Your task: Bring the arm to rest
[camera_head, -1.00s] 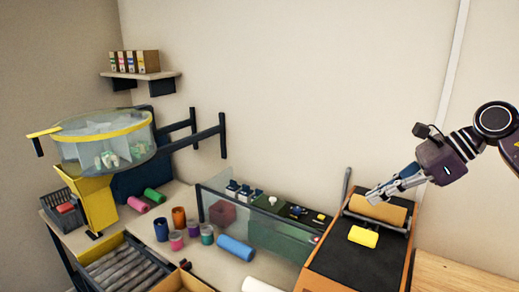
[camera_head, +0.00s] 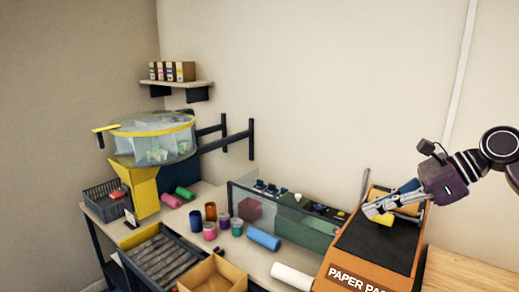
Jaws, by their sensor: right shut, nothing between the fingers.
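My right gripper (camera_head: 374,210) is shut and empty. Its arm comes in from the right edge, and its fingertips show over the orange machine with a black top (camera_head: 372,246). A yellow block (camera_head: 384,219) shows just behind and below the fingers, partly hidden by them. I cannot tell whether the fingers touch it. My left gripper is not in view.
A clear-walled case (camera_head: 285,211) stands left of the machine. Colored rolls, such as a blue one (camera_head: 264,239), and small cups lie on the table. A yellow-rimmed drum (camera_head: 152,140) and an open carton (camera_head: 213,273) are at left.

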